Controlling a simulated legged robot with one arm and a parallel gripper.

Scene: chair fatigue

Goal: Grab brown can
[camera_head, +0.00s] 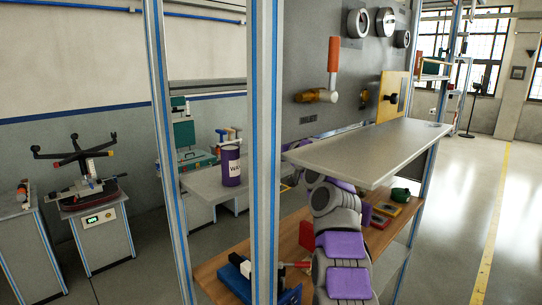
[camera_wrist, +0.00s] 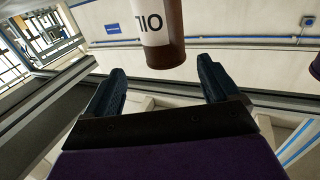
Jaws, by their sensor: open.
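The brown can (camera_wrist: 173,32) shows in the wrist view at the top centre, with a white label reading "OIL" upside down in that view. It lies just beyond my gripper (camera_wrist: 161,66), roughly in line with the gap between the two dark fingers. The fingers are spread and hold nothing. I cannot tell the exact distance from the fingertips to the can. In the head view the brown can and my gripper are hidden behind the blue-striped post and the grey shelf.
A purple can (camera_head: 231,168) with a white label stands on the grey shelf left of the post (camera_head: 264,150). A raised grey shelf (camera_head: 370,150) covers part of my arm. Below is a wooden shelf (camera_head: 215,268) with tools. Open floor lies to the right.

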